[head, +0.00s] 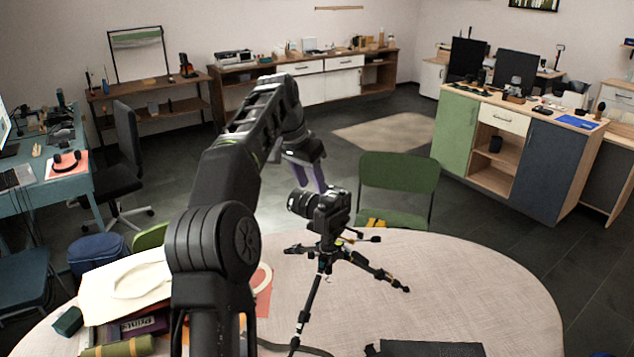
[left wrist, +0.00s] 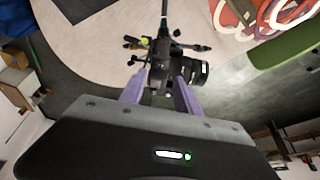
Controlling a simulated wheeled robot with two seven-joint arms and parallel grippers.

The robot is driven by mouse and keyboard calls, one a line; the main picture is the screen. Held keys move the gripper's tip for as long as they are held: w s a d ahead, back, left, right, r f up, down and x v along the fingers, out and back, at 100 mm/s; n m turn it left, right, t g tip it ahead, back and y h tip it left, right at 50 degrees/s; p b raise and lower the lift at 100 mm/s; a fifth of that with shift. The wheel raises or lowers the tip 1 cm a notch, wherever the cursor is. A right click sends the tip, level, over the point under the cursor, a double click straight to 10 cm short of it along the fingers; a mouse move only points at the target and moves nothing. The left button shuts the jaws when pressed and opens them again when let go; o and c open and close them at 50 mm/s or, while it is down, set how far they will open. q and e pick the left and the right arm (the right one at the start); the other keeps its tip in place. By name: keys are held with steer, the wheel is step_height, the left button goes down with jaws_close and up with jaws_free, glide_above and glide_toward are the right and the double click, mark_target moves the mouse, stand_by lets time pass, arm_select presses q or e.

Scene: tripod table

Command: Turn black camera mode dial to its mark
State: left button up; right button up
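The black camera (head: 332,212) stands on a small black tripod (head: 325,265) on the round table (head: 450,290), its lens pointing left in the head view. My left gripper (head: 313,188) reaches down from above, its purple fingers close to the camera's top. In the left wrist view the camera (left wrist: 161,77) shows beyond and between the fingers of my left gripper (left wrist: 160,84), which are spread apart. I cannot tell whether they touch the camera. The mode dial and its mark are too small or hidden to make out. My right gripper is not in view.
A dark flat thing (head: 430,348) lies at the front edge. A green chair (head: 398,180) stands behind the table. The table's right side is clear.

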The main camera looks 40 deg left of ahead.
mark_target(321, 205)
arm_select(q)
steer(key=shift+p+x, duration=0.3)
steer(key=shift+x, duration=3.5)
steer(key=shift+w, duration=0.15)
steer(key=shift+c, duration=0.3)
steer(key=shift+r, duration=0.1)
jaws_close()
